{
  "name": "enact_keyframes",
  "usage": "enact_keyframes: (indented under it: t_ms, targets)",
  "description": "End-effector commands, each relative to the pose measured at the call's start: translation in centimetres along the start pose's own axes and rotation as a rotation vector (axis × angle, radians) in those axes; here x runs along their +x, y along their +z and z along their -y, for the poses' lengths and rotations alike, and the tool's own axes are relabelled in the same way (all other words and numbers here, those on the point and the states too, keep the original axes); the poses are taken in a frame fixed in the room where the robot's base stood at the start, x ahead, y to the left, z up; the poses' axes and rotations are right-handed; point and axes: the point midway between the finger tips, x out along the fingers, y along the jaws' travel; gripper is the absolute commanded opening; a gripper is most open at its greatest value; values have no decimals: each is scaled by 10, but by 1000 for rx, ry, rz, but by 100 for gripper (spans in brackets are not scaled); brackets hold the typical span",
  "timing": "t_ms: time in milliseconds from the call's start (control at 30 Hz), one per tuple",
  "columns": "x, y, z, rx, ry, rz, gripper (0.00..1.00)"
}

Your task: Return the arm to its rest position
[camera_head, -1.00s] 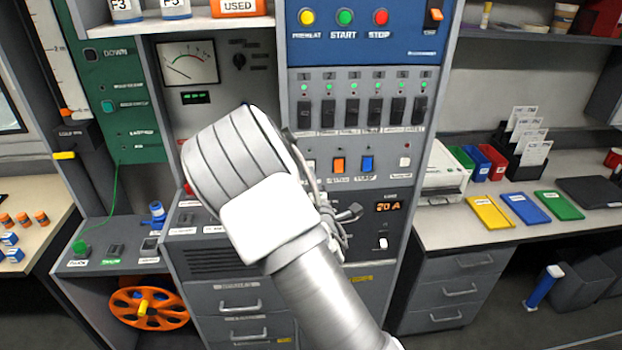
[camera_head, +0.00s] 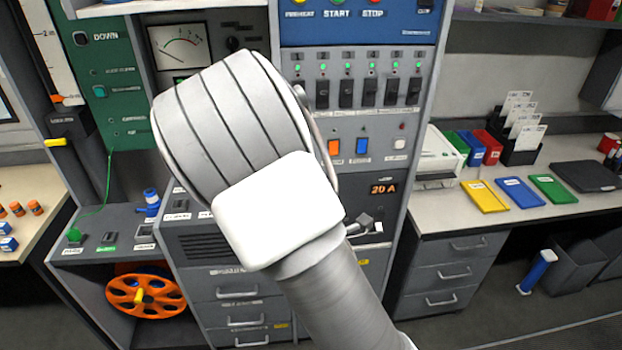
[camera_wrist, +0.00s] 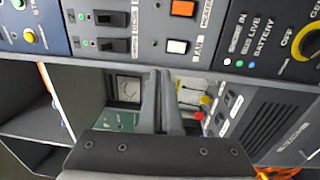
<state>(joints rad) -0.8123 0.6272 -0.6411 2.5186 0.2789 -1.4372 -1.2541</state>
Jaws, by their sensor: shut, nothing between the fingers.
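My gripper (camera_wrist: 162,100) shows in the wrist view with its two dark fingers together and nothing between them. The fingers point toward the grey control console, and they appear apart from it. In the head view, my white and grey arm fills the middle, in front of the console (camera_head: 240,292). It hides part of the console's left and middle face. My gripper is mostly hidden behind the arm there.
The console carries a row of black switches (camera_head: 347,94), an orange switch (camera_head: 334,146) and a blue switch (camera_head: 362,146). An analog meter (camera_head: 180,46) is at upper left. An orange reel (camera_head: 148,297) sits low at left. A desk (camera_head: 440,219) with coloured folders stands at right.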

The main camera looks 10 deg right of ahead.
Motion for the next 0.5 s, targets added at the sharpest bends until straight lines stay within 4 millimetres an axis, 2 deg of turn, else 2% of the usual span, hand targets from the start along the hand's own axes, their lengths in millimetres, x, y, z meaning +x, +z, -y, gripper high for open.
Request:
enact_keyframes:
  t_ms: [267,367,500]
  targets:
    - [1,2,0,25,-13,8,0]
    - [3,10,1,112,-63,39,0]
    - [2,23,5,339,-197,105,0]
